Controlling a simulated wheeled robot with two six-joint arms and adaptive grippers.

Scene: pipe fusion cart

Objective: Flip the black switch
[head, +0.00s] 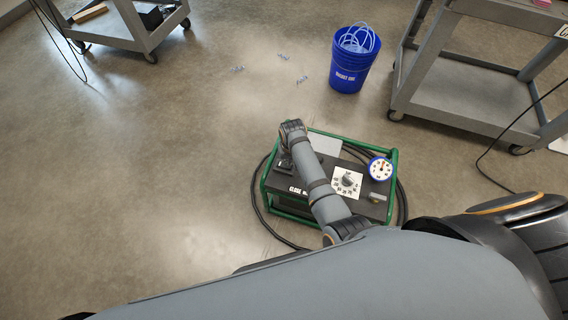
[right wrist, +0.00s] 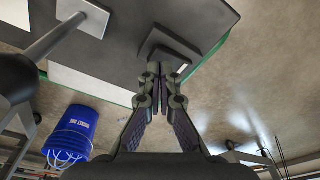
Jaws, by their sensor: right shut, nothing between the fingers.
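The black switch (right wrist: 168,48) appears in the right wrist view as a dark piece on a square plate on the machine's dark top. My right gripper (right wrist: 160,76) is shut and empty, its fingertips at the near edge of that piece; I cannot tell whether they touch it. In the head view the green-framed machine (head: 320,208) stands on the floor. My right arm reaches over its left part, and the fingers and switch are hard to make out there. My left gripper is not in view.
The machine carries a dial (head: 347,181) and a round gauge (head: 380,168). A black cable lies around it. A blue bucket (head: 350,72) stands behind, beside a grey cart (head: 450,98) at the right. Another cart (head: 128,25) is far left. Floor at left is mostly clear.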

